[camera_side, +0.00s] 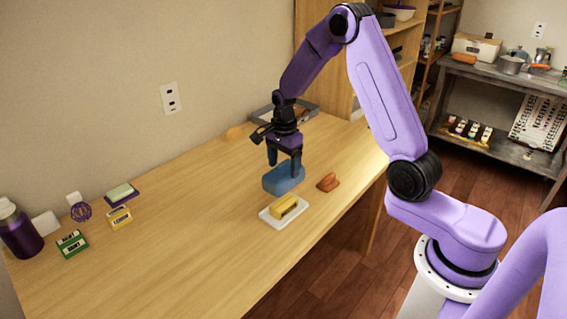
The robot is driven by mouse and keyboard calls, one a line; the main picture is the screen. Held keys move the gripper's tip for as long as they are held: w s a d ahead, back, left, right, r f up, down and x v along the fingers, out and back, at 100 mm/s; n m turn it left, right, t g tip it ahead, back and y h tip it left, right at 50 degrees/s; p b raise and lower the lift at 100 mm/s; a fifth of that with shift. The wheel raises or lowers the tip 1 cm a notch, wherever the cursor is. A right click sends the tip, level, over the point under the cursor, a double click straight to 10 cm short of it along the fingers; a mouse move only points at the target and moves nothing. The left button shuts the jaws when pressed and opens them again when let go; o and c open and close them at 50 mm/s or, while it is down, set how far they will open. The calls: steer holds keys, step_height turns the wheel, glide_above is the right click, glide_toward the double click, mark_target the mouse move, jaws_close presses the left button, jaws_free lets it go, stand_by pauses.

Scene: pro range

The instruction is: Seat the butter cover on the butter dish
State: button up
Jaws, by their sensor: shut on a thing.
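The butter dish (267,219) is a white, flat tray on the wooden table. A yellow block of butter (284,206) lies on it. The butter cover (281,180) is a blue, rounded box just behind the dish in the side view. My gripper (284,166) points down with its fingers at the top of the cover and is shut on it. The cover is apart from the butter in the picture. I cannot tell whether its underside touches the table.
A brown-orange object (328,182) lies right of the cover. A grey tray (262,114) stands at the back. The table between is clear.

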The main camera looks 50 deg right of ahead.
steer(key=shift+f, duration=4.85)
steer(key=shift+f, duration=0.3)
steer(key=o, duration=0.7)
steer(key=shift+c, duration=0.2)
steer(key=shift+r, duration=0.2)
steer(key=shift+r, duration=2.35)
steer(key=shift+o, duration=0.2)
steer(key=shift+o, duration=0.8)
